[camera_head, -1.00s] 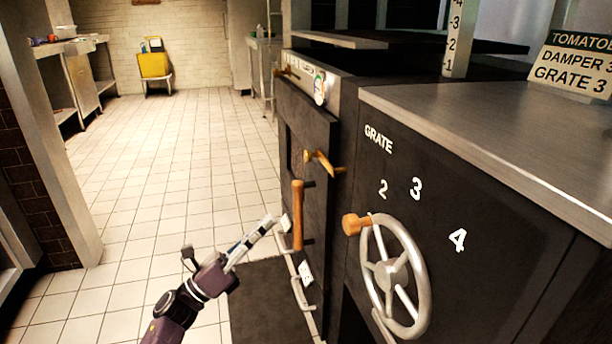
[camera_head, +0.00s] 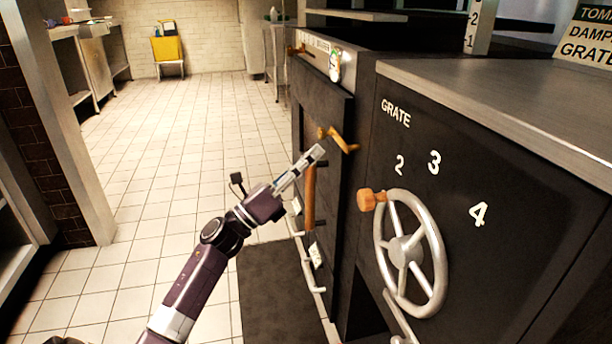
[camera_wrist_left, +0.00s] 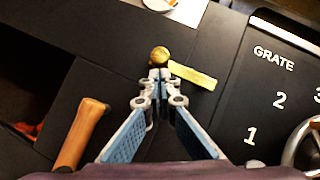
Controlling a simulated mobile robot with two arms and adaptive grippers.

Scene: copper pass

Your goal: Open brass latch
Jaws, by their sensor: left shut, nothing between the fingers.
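The brass latch (camera_head: 341,140) is on the dark front of the stove door, its lever sloping down to the right in the head view. In the left wrist view its round brass knob (camera_wrist_left: 160,54) and flat yellow lever (camera_wrist_left: 193,75) lie just beyond the fingertips. My left gripper (camera_head: 317,152) is shut and empty, its tips just below and left of the latch. The same gripper (camera_wrist_left: 160,75) shows in the wrist view, close to the knob; I cannot tell whether it touches. My right gripper is not in view.
A wooden door handle (camera_head: 310,195) stands upright beside my left gripper. A spoked grate wheel (camera_head: 408,250) with a wooden knob is to the right. A dark mat (camera_head: 280,280) lies on the floor; the tiled aisle (camera_head: 190,140) at left is clear.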

